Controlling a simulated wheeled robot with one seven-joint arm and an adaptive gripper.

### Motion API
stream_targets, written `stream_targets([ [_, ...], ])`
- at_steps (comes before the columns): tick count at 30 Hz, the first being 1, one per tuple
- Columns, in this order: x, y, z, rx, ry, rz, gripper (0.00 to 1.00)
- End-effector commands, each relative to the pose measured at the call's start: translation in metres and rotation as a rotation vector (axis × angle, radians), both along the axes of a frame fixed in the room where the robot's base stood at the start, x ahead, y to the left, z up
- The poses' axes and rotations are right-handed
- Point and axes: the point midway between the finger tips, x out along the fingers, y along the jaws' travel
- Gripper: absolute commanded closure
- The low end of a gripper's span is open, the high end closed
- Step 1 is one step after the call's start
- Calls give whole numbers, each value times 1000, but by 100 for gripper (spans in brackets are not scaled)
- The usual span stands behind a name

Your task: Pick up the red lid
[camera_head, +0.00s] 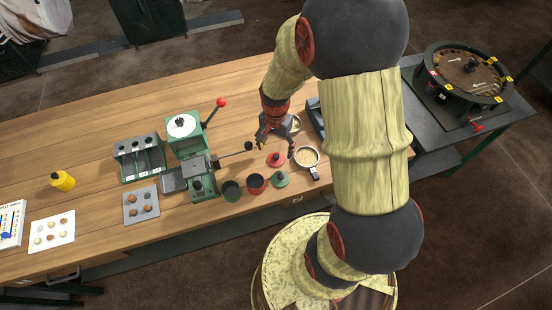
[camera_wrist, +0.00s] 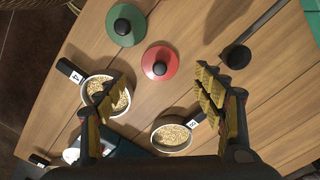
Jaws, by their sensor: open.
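The red lid (camera_head: 276,159) lies flat on the wooden table, a round red disc with a black knob. In the wrist view the red lid (camera_wrist: 160,64) is at the upper middle, beyond my fingertips. My gripper (camera_head: 275,140) is open and empty above the table, just behind the lid in the head view. In the wrist view my gripper (camera_wrist: 160,92) has its two yellow-padded fingers spread wide, one on each side, with nothing between them. The green lid (camera_head: 280,179) lies in front of the red one and also shows in the wrist view (camera_wrist: 125,25).
A pan of grain (camera_head: 307,157) sits right of the lid; a second pan (camera_wrist: 171,137) is near my right finger. A red pot (camera_head: 256,183) and a dark green pot (camera_head: 232,190) stand left. A green press (camera_head: 190,150) with a long lever stands farther left.

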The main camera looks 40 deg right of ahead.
Motion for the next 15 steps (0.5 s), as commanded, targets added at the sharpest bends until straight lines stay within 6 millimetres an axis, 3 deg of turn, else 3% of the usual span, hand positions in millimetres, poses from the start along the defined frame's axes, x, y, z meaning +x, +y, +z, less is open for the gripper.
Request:
stream_targets([
  [15,0,0,-57,0,0,2,31],
])
